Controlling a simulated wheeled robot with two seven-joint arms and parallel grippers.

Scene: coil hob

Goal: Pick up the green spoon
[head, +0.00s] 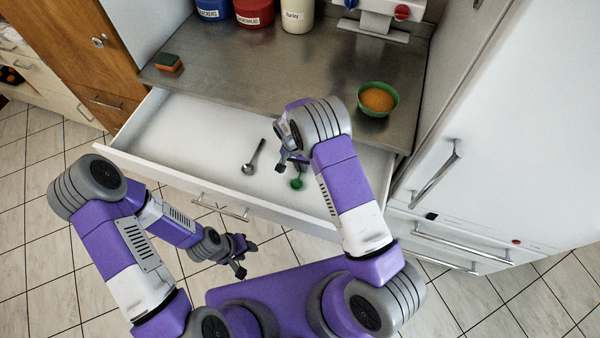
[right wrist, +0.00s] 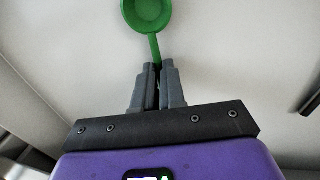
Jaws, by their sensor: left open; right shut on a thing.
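The green spoon (head: 296,183) is inside the open white drawer, mostly hidden in the head view by my right arm. In the right wrist view the green spoon (right wrist: 147,14) has its bowl pointing away from the gripper. My right gripper (right wrist: 158,75) is shut on its handle, and the drawer floor lies behind it. I cannot tell whether the spoon touches the floor. The right gripper also shows in the head view (head: 291,165). My left gripper (head: 242,258) is open and empty, in front of the drawer and apart from it.
A grey metal spoon (head: 254,157) lies in the drawer (head: 190,135), left of the green spoon. On the steel counter (head: 300,65) above are an orange-filled green bowl (head: 377,99), a sponge (head: 167,62) and several canisters (head: 253,12). A white cabinet (head: 500,140) stands at right.

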